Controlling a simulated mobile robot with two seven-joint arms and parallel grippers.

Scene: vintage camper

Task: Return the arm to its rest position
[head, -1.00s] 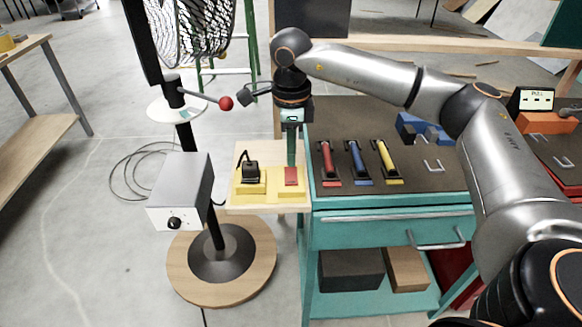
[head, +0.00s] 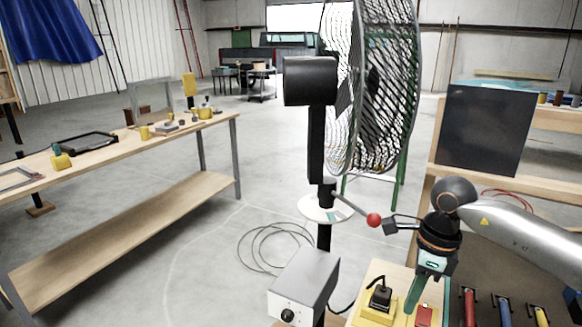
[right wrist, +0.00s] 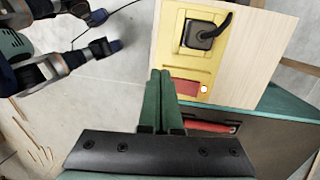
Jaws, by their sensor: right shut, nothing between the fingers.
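My right arm (head: 520,240) reaches in from the right edge of the head view. Its gripper (head: 411,307) points down beside the yellow control panel (head: 367,310), with its green fingers close to the red button (head: 424,317). In the right wrist view the gripper (right wrist: 160,75) is shut and empty, its two green fingers side by side. Its tips are near the red button (right wrist: 185,88); I cannot tell whether they touch it. A small lamp (right wrist: 204,89) glows beside the button. My left gripper is not in view.
A stand fan (head: 375,90) rises left of the arm. Its lever's red knob (head: 374,220) is close to my wrist. A grey box (head: 305,280) stands below. Tools (head: 470,308) lie at right. A long workbench (head: 130,150) is at left, with open floor between.

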